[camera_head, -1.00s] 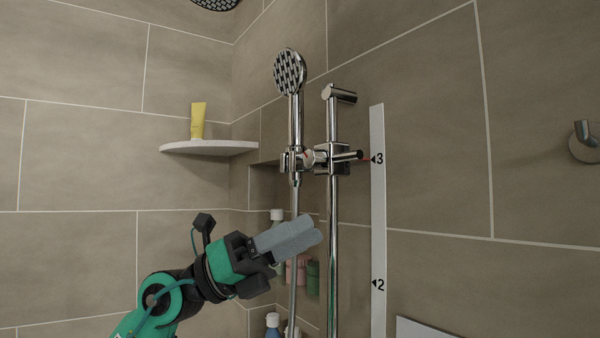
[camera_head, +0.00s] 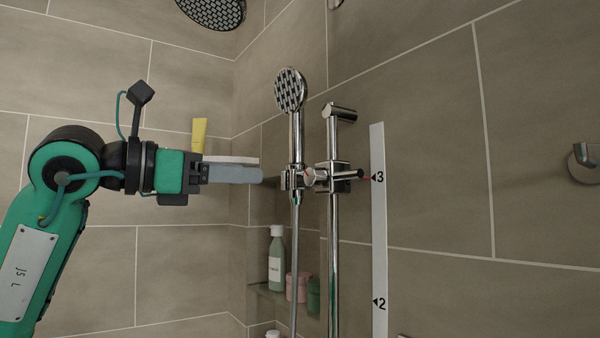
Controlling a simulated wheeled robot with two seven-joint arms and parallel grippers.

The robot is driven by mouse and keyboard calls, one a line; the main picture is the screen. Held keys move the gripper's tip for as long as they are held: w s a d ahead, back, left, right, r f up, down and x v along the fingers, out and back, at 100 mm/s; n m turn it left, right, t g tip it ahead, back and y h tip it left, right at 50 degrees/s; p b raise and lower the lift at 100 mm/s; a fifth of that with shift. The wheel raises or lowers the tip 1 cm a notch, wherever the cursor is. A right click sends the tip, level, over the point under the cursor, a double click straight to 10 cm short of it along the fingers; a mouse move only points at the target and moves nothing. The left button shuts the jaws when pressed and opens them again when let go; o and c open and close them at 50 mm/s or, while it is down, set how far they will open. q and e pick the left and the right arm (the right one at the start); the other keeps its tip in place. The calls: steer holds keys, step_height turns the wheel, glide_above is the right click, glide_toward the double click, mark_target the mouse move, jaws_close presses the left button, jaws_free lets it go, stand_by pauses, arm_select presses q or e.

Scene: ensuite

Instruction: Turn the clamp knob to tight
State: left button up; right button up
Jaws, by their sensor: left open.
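The chrome clamp (camera_head: 340,170) sits on the vertical slide rail (camera_head: 334,230), beside the "3" mark on the white scale strip (camera_head: 377,260). The hand shower (camera_head: 290,92) stands upright in the holder left of the clamp. My left gripper (camera_head: 262,174) is open, level with the knob and a short way to its left in the picture. Its grey fingers overlap in this view, so the gap between them is hidden. It holds nothing I can see. My right gripper is out of view.
A corner shelf (camera_head: 230,159) with a yellow tube (camera_head: 198,135) is partly behind my left gripper. The hose (camera_head: 294,260) hangs left of the rail. A wall fitting (camera_head: 584,163) is at far right.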

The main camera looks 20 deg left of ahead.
mark_target(308, 176)
arm_select(q)
steer(key=p+x, duration=0.3)
steer(key=x, duration=0.7)
steer(key=shift+w+d, duration=0.4)
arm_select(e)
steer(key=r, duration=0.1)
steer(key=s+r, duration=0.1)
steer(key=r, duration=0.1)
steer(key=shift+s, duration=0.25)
arm_select(q)
steer(key=c, duration=1)
steer(key=shift+o, duration=0.2)
